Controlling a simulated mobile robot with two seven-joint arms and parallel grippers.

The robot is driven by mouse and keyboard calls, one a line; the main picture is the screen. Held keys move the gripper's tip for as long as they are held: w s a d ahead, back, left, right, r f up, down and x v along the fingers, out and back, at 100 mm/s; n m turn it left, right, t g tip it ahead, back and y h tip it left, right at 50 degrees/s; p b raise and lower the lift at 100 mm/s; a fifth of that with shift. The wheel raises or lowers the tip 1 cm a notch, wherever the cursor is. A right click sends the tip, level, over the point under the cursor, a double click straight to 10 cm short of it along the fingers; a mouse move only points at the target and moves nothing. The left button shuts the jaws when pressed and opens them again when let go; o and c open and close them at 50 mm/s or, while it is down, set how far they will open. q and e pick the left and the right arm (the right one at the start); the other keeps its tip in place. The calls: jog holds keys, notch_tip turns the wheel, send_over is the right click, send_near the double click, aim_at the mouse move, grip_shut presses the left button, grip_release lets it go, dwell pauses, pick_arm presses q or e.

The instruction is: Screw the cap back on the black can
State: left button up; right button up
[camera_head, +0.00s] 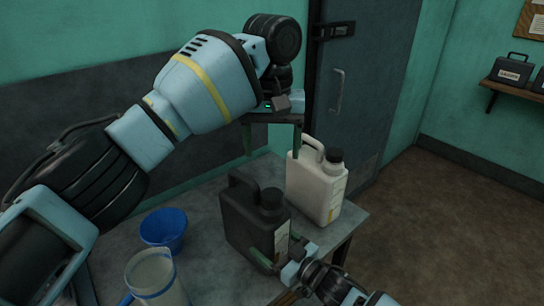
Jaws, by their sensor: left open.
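The black can (240,222) stands upright on the grey table, with a handle and a pale label. A dark round piece (271,198) tops its neck; I cannot tell whether it is the cap or a bare neck. My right gripper (279,249) comes from the bottom right and has its green fingers on either side of the can's lower right end, seemingly touching it. My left arm reaches across the upper left. My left gripper (276,104) is small and partly hidden below its black wrist, beyond and above the can. It is open.
A white can (313,186) with a black cap stands behind the black can, to its right. A grey door (365,80) is behind; open floor lies to the right.

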pick_arm(q)
jog(key=shift+r, duration=0.1)
pick_arm(e)
jog(key=o, duration=1.8)
jog(key=shift+c, duration=0.2)
pick_arm(q)
jog(key=shift+w+f, duration=0.15)
jog(key=shift+f, duration=0.4)
pick_arm(e)
jog(key=shift+v, duration=3.9)
jog(key=shift+d, duration=0.1)
